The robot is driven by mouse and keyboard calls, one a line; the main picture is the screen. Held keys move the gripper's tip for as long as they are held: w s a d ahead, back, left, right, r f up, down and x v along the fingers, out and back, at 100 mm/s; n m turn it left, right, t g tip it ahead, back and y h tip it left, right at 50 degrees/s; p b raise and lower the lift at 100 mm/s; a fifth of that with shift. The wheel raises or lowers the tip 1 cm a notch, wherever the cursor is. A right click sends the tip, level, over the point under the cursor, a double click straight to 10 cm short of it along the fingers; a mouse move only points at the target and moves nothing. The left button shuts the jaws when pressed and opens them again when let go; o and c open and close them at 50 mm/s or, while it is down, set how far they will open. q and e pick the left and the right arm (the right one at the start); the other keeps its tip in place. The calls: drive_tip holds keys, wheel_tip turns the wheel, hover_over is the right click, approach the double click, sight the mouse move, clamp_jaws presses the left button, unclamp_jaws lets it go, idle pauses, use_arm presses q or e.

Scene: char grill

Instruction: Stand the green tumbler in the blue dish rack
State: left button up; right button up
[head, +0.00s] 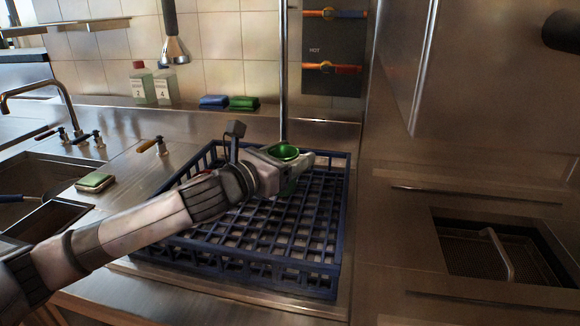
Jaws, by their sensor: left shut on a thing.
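The green tumbler (286,151) is upright in the head view, with its rim showing above my left gripper (293,160). My left gripper is shut on the tumbler, and its body hides much of the tumbler's side. A little green also shows below the fingers. The blue dish rack (318,268) is a wide, open, gridded crate on the steel counter. The gripper and tumbler are over the back part of the rack. I cannot tell whether the tumbler's base touches the rack's grid. My right gripper is not in view.
A sink with a tap (40,90) is at the left, with a green sponge (95,182) near it. Two bottles (142,84) and blue and green cloths or sponges (243,103) stand along the back wall. A vertical pipe (283,75) rises behind the rack. Steel equipment fills the right.

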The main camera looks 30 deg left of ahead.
use_arm(q)
drive_tip(key=shift+f, duration=0.75)
drive_tip(key=shift+f+b, duration=0.35)
drive_tip(key=shift+f, duration=0.3)
drive_tip(key=o, duration=1.1)
drive_tip(key=shift+c, duration=0.2)
drive_tip(key=shift+r, duration=0.15)
